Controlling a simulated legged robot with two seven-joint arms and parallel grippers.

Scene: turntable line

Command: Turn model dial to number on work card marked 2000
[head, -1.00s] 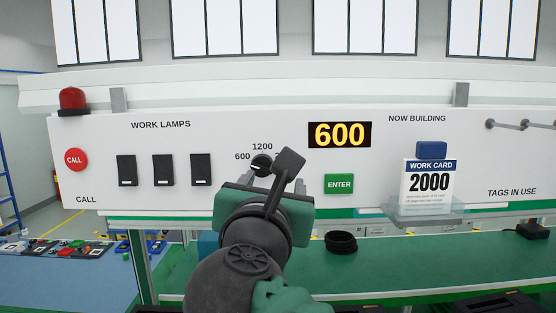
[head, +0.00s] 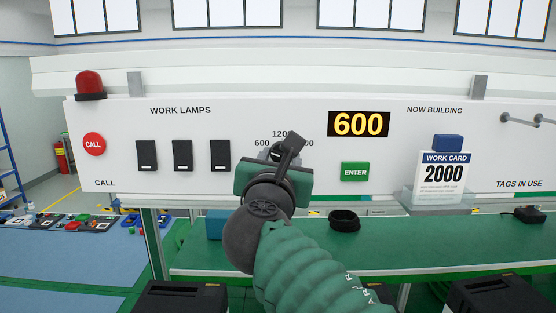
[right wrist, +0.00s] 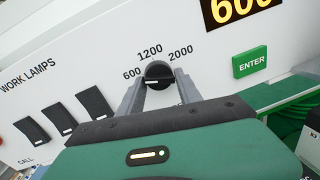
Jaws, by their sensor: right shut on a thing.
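The model dial (right wrist: 158,74) is a round black knob on the white panel, with the labels 600, 1200 and 2000 around it. Its white mark lies nearly level in the right wrist view, towards the 600 side. My right gripper (right wrist: 158,84) is shut on the dial, one grey finger on each side. In the head view my right gripper (head: 277,156) hides most of the dial. The yellow display (head: 358,124) reads 600. The work card (head: 443,178), marked 2000, stands in a clear holder at the right. My left gripper is not in view.
A green ENTER button (head: 355,172) is right of the dial. A black ring (head: 344,221) lies on the green bench (head: 410,245) below the panel.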

